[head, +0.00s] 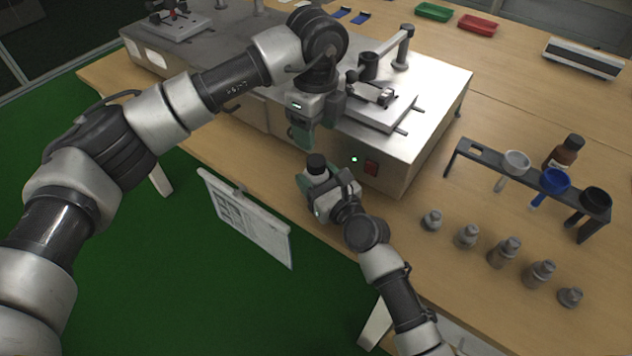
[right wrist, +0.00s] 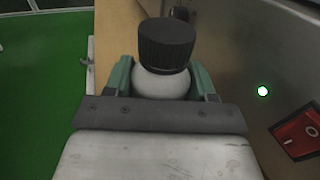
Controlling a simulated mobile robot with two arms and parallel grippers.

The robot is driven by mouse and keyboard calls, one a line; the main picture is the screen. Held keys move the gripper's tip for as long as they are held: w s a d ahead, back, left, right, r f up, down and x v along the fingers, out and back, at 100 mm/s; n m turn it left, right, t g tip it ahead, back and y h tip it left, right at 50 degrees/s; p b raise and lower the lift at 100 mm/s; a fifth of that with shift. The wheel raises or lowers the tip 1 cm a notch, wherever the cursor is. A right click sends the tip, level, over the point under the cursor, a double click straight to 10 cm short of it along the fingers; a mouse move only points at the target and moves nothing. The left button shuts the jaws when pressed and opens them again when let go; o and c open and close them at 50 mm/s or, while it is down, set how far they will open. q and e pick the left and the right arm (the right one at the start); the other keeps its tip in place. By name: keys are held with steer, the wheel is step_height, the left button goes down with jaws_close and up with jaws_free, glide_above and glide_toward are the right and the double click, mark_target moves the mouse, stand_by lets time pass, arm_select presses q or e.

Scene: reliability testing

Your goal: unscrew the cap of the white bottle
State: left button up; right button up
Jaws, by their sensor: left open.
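The white bottle (right wrist: 165,83) with its ribbed black cap (right wrist: 166,45) stands between the green fingers of my right gripper (right wrist: 163,86). The cap is on the bottle. In the head view the black cap (head: 316,162) shows on top, and the bottle's body is mostly hidden by my right gripper (head: 326,190), which is shut on it in front of the metal machine. My left gripper (head: 301,138) is open and empty, pointing down just above the cap and slightly to its left, apart from it. Its fingers overlap closely in this view.
The metal machine (head: 425,115) with a red switch (head: 371,167) and a green light stands right beside the grippers. A dark rack (head: 482,154) with coloured funnels, a brown bottle (head: 566,150) and several small grey bottles (head: 503,252) are at right. A paper sheet (head: 250,222) hangs at the table's front edge.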

mark_target(316, 160)
jaws_close()
arm_select(q)
steer(key=m, duration=0.7)
steer(key=shift+m, duration=0.3)
steer(key=m, duration=1)
steer(key=shift+m, duration=0.3)
steer(key=m, duration=1)
steer(key=shift+m, duration=0.4)
steer(key=m, duration=1.2)
steer(key=shift+m, duration=0.4)
steer(key=m, duration=1.1)
steer(key=shift+m, duration=0.3)
steer(key=shift+f+m, duration=0.3)
steer(key=shift+f, duration=0.05)
step_height(316, 160, down, 7)
steer(key=shift+f, duration=0.15)
